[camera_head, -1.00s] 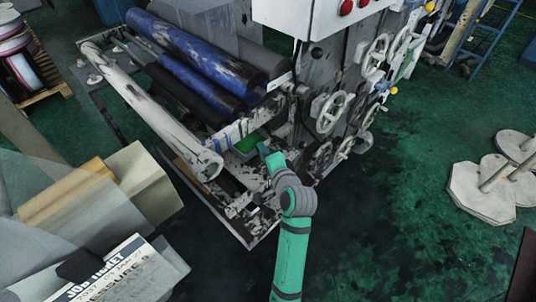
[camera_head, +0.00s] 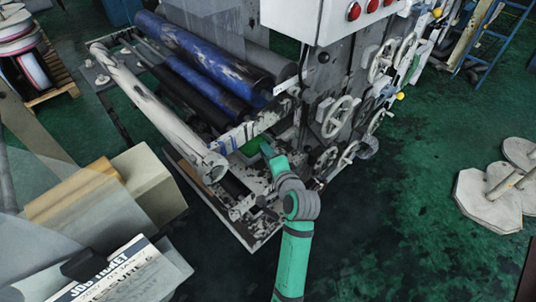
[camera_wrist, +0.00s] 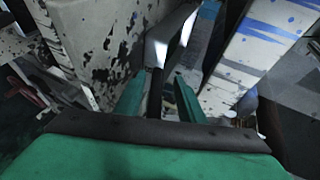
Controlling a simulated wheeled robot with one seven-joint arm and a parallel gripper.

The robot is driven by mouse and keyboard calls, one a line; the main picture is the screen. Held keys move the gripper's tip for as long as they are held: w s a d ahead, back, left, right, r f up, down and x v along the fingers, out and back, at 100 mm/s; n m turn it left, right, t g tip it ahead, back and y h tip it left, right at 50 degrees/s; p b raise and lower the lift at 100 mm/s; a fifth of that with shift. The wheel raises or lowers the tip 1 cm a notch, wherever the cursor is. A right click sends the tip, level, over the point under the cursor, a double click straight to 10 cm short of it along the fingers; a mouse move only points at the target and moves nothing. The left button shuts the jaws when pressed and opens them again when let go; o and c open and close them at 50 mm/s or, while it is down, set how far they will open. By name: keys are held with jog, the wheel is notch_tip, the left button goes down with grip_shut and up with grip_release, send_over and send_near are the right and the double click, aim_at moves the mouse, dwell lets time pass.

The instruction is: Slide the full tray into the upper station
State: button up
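The press (camera_head: 330,70) stands at the centre of the head view, with blue rollers (camera_head: 200,70) across it. A small green patch (camera_head: 252,146) shows low inside its frame; I cannot tell whether it is the full tray. My arm reaches into the press there, and its end is mostly hidden in the head view. In the wrist view my gripper's two green fingers (camera_wrist: 158,98) are apart. A dark upright bar (camera_wrist: 155,95) and a bright metal piece (camera_wrist: 170,40) show between and beyond them. I cannot tell whether the fingers grip the bar. The upper station is not clearly distinguishable.
In the wrist view, a paint-spattered pale panel (camera_wrist: 105,45) is close on the left and a blue-streaked one (camera_wrist: 255,50) on the right. Handwheels (camera_head: 338,117) project from the press side. Boxes (camera_head: 145,185) stand at left; weighted stands (camera_head: 490,195) at right. Open green floor lies between.

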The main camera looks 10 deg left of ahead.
jog(key=v, duration=1.1)
jog(key=s+d+f+n+t+h, duration=0.1)
jog(key=s+d+f+h, duration=0.15)
jog(key=s+f, duration=0.45)
jog(key=s+d+f+t+h, duration=0.1)
jog(key=s+f+h, duration=0.2)
jog(key=s+f, duration=0.45)
jog(key=s+d+r+n+h, duration=0.1)
jog(key=s+n, duration=0.3)
jog(key=s, duration=0.7)
jog(key=s+r+n+t, duration=0.1)
jog(key=s+n, duration=0.4)
jog(key=s, duration=0.6)
jog(key=shift+d+r+h, duration=0.35)
jog(key=shift+d+r, duration=0.05)
jog(key=shift+r, duration=0.3)
jog(key=shift+c, duration=0.6)
